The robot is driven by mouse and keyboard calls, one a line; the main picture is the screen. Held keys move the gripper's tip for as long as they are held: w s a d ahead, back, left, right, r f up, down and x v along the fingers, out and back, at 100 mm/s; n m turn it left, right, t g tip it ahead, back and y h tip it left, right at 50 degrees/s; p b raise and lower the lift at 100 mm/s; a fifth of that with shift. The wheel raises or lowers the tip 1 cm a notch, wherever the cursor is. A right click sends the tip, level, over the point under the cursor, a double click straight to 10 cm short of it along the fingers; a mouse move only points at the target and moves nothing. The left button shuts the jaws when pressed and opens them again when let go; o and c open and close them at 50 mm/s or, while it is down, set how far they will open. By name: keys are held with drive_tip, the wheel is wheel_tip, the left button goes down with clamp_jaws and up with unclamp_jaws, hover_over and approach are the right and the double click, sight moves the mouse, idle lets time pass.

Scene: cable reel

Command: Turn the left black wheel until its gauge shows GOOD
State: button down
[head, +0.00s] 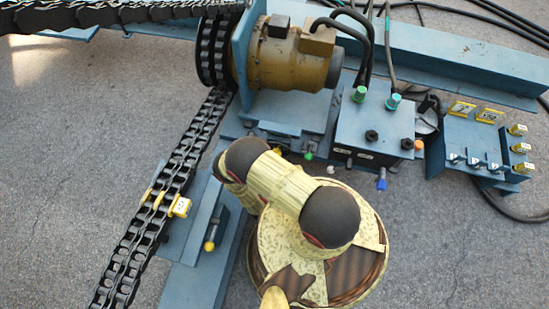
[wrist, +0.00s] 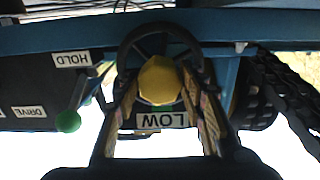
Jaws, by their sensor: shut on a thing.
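The black wheel (wrist: 128,43) with a yellow hub (wrist: 159,80) stands at the middle of the wrist view. My gripper (wrist: 160,84) is shut on the wheel, with one finger on each side of the hub. A green-edged label reading LOW (wrist: 162,120), upside down in the picture, shows between the fingers just below the hub. No GOOD reading is in view. In the head view my arm covers the wheel and my gripper, so neither can be made out there.
In the wrist view, a lever with a green knob (wrist: 68,122) stands left of the wheel, near labels HOLD (wrist: 72,59) and DRIVE (wrist: 29,111). A chain (wrist: 290,95) hangs at right. The head view shows a yellow motor (head: 290,60) and blue valve box (head: 372,125) beyond my arm.

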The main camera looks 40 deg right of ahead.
drive_tip(key=m, duration=0.4)
drive_tip(key=shift+m, duration=0.4)
drive_tip(key=m, duration=0.3)
drive_tip(key=shift+m, duration=0.3)
drive_tip(key=m, duration=0.4)
drive_tip(key=shift+m, duration=2)
drive_tip(key=c, duration=1.1)
unclamp_jaws()
drive_tip(key=shift+c, duration=0.2)
